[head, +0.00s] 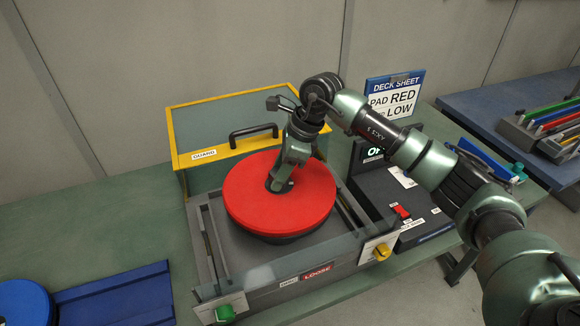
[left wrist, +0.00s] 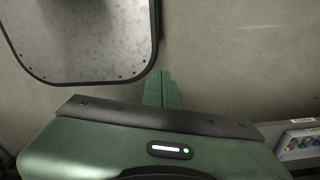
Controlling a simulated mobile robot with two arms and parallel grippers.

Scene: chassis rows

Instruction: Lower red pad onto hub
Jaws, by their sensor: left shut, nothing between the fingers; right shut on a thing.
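The red pad (head: 305,205) is a thick round disc lying level over the grey machine deck in the head view. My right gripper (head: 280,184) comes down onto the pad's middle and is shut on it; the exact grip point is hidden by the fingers. A dark round part (head: 287,239) shows just under the pad's front edge. The pad hides the hub, and I cannot tell whether the two touch. My left gripper (left wrist: 158,90) shows only in the left wrist view, with its green fingers shut and empty.
A yellow-framed guard (head: 178,120) with a black handle stands open behind the pad. A clear front panel carries a LOOSE label (head: 318,272). A control box with a red switch (head: 402,212) is at right. A blue disc (head: 22,302) lies at lower left. The deck sheet (head: 393,97) reads PAD RED, LOW.

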